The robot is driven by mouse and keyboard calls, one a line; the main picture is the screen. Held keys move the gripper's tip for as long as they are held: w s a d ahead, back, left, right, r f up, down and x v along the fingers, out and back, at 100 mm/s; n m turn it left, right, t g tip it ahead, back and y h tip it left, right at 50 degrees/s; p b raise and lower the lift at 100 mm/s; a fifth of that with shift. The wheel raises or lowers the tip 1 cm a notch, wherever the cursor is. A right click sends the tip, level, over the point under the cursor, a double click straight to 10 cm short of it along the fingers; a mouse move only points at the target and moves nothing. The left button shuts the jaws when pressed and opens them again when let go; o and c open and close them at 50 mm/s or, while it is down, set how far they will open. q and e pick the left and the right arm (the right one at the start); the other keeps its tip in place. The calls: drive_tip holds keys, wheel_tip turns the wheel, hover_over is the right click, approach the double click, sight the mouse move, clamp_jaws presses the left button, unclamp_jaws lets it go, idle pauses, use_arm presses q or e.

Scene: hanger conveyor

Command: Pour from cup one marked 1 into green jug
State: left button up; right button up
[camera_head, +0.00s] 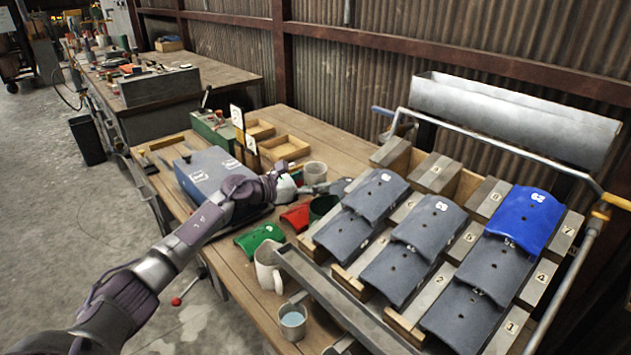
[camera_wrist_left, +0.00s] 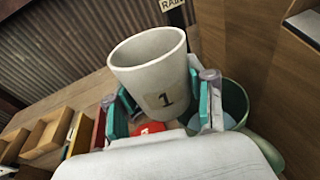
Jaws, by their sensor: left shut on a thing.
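Cup one is a pale cup marked 1 (camera_wrist_left: 150,70), held between the teal fingers of my left gripper (camera_wrist_left: 163,110) in the left wrist view. My left gripper is shut on it. In the head view the cup (camera_head: 314,170) shows beside my left gripper (camera_head: 312,186), over the workbench. The green jug (camera_wrist_left: 236,100) stands just right of the cup in the left wrist view, partly hidden by a finger. In the head view the dark green jug (camera_head: 322,206) is just below the gripper. The cup's contents are hidden. My right gripper does not show.
A white mug (camera_head: 267,262) and a metal cup with bluish contents (camera_head: 292,320) stand near the bench's front edge. Red (camera_head: 297,216) and green (camera_head: 259,238) pieces lie near the jug. A rack with numbered grey and blue pads (camera_head: 527,215) fills the right. Wooden trays (camera_head: 284,147) sit behind.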

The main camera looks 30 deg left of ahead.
use_arm(q)
drive_tip(key=shift+w+a+f+m+b, duration=0.15)
drive_tip(key=shift+f+m+b, duration=0.3)
drive_tip(key=shift+f, duration=0.35)
drive_tip(key=shift+w+a+r+m+y+p, duration=0.15)
drive_tip(key=shift+m+y+p, duration=0.1)
drive_tip(key=shift+m, duration=0.2)
drive_tip(key=shift+w+a+r+m+y+p, duration=0.1)
drive_tip(key=shift+m+y+p, duration=0.15)
drive_tip(key=shift+m, duration=0.15)
drive_tip(key=shift+s+f, duration=0.1)
drive_tip(key=shift+m+b, duration=0.3)
drive_tip(key=shift+b, duration=0.1)
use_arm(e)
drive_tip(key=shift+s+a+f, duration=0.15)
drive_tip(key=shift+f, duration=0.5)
use_arm(q)
drive_tip(key=shift+a, duration=0.1)
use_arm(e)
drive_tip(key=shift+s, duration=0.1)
use_arm(q)
drive_tip(key=shift+a+m, duration=0.1)
drive_tip(key=shift+m, duration=0.4)
drive_tip(key=shift+y, duration=0.4)
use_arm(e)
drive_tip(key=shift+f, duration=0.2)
